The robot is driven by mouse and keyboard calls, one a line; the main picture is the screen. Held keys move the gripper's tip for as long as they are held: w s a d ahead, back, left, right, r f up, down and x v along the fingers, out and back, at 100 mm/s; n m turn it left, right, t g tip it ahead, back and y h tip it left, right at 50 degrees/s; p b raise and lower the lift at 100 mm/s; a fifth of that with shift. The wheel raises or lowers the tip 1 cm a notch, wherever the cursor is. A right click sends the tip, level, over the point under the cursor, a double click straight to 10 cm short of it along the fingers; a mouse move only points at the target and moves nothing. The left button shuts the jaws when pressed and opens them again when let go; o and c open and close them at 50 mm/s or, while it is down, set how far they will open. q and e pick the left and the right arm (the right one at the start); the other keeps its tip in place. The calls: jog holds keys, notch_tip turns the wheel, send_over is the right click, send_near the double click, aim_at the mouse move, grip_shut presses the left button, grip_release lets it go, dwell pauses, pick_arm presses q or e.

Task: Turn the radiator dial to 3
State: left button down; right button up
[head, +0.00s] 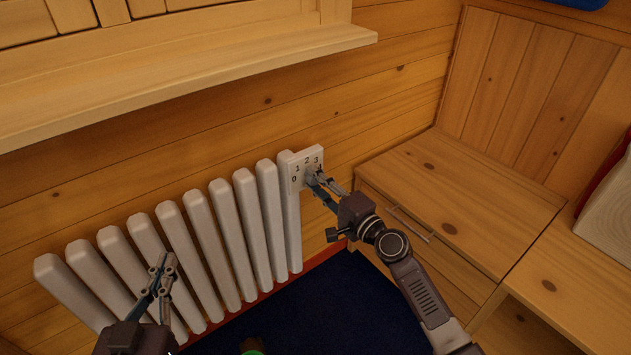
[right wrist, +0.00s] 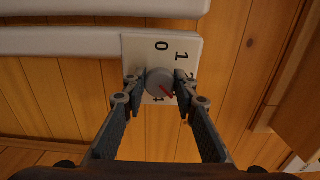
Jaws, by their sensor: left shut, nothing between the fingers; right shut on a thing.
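The radiator dial is a grey round knob (right wrist: 160,82) on a white plate (head: 293,158) at the right end of the white radiator (head: 172,222). In the head view the plate's numbers 0, 1, 2 and 3 show. My right gripper (head: 313,182) is shut on the knob, one finger on each side, as the right wrist view also shows (right wrist: 160,84). There a red pointer on the knob slants to the lower right, between the fingers; the number it points at is hidden or unclear. My left gripper (head: 165,268) is shut and empty in front of the radiator's left part.
A wooden window sill (head: 190,62) juts out above the radiator. A wooden bench with a drawer (head: 465,205) stands right of the dial, close to my right arm. A dark blue rug (head: 320,310) covers the floor below.

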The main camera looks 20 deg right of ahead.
jog(key=o, duration=1.2)
jog(key=shift+s+d, duration=0.1)
jog(key=shift+s, duration=0.1)
pick_arm(q)
jog(key=shift+s+r, duration=0.2)
jog(key=shift+s, duration=0.05)
pick_arm(e)
jog(key=v, duration=1.1)
jog(key=shift+s+r, duration=0.1)
jog(key=shift+s, duration=0.2)
